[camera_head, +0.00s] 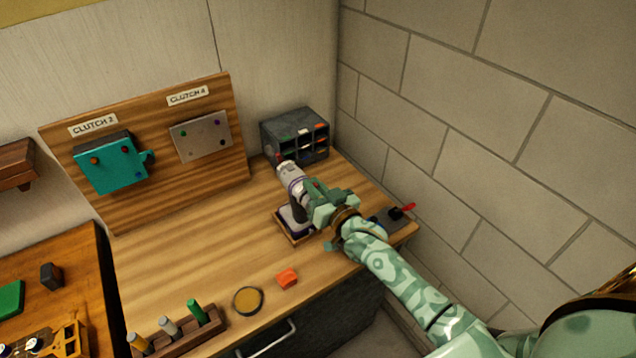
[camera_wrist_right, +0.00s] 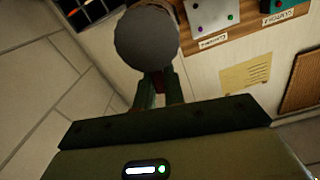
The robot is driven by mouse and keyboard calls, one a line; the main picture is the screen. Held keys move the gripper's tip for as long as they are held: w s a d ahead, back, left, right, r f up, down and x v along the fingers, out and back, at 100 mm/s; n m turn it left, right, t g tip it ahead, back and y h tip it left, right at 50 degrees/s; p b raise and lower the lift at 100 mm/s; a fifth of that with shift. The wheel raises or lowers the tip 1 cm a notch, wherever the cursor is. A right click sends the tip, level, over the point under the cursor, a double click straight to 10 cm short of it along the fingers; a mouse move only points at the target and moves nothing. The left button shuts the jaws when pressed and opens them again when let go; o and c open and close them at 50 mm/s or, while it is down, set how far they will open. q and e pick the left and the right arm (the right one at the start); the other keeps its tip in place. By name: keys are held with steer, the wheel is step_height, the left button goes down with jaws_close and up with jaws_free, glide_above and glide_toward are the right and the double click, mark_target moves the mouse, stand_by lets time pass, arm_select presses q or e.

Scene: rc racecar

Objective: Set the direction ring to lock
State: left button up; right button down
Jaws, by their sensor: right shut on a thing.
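A white-and-grey power driver (camera_head: 290,176) stands upright on a small wooden-edged tray (camera_head: 290,238) on the workbench. My right gripper (camera_head: 316,200) reaches in from the right and is shut on the driver at its upper part. In the right wrist view the round grey end of the driver (camera_wrist_right: 146,38) fills the top middle, just beyond the fingers of my right gripper (camera_wrist_right: 158,90). A small reddish part shows between these fingers. The direction ring cannot be made out, and its setting cannot be read. My left gripper is not in view.
A dark parts organizer (camera_head: 296,135) stands behind the driver. A wooden panel (camera_head: 160,205) carries a teal clutch box and a grey plate. A dark block with a red lever (camera_head: 398,215) sits at the right edge.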

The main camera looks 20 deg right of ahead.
steer(key=shift+a+n, duration=0.35)
steer(key=shift+n, duration=0.55)
steer(key=c, duration=1.5)
jaws_free()
steer(key=shift+s, duration=0.15)
steer(key=s, duration=0.5)
steer(key=s+d, duration=0.1)
steer(key=s, duration=0.4)
steer(key=s+d, duration=0.1)
steer(key=s, duration=0.5)
steer(key=shift+d, duration=0.1)
